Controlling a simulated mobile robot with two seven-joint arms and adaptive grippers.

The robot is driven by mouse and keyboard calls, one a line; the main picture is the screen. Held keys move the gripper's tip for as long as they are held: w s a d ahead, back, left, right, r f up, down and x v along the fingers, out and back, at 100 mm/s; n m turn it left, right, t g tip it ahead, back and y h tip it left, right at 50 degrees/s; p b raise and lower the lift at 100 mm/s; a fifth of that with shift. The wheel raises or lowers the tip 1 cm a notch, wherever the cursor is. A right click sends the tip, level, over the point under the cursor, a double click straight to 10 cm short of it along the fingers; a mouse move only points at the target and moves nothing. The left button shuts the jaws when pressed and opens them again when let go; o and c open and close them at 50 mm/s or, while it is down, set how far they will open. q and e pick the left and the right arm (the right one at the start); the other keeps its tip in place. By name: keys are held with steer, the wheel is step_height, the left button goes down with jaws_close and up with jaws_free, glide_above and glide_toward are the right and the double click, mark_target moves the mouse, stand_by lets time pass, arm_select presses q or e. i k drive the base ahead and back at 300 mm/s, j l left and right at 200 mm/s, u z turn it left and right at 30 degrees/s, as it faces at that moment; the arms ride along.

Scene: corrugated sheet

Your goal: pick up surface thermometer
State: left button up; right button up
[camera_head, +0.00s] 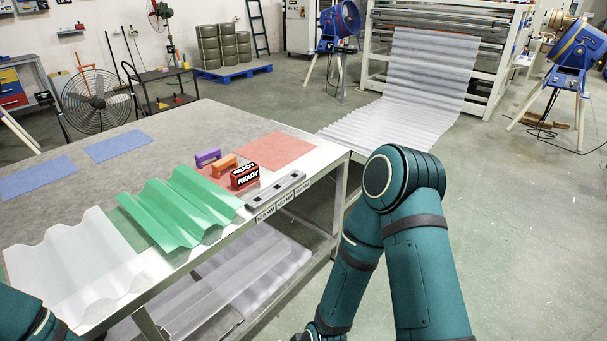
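On the table (218,113) stand a small purple handled item (207,157) and an orange handled item (223,164). A black and red block marked READY (245,177) is just in front of them. I cannot tell whether any of these is the surface thermometer; nothing else in view is clearly one. My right arm is bent in the middle of the view, its forearm running down to the bottom edge. Only a bit of my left arm shows at the bottom left corner. Both grippers are out of view.
A green corrugated sheet (178,208) and a clear one (75,265) lie near the table's front edge. A grey bar (277,190) lies along the edge. Blue mats (40,178) and a red mat (273,150) lie farther back. More clear sheets (235,280) are on a shelf below.

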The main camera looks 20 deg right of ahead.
mark_target(245, 176)
steer(key=z, duration=0.3)
steer(key=u, duration=1.9)
steer(key=z, duration=1.9)
steer(key=u, duration=0.5)
steer(key=i+l+u, duration=0.15)
steer(key=l+u, duration=0.6)
steer(key=u, duration=0.2)
steer(key=i+l, duration=0.05)
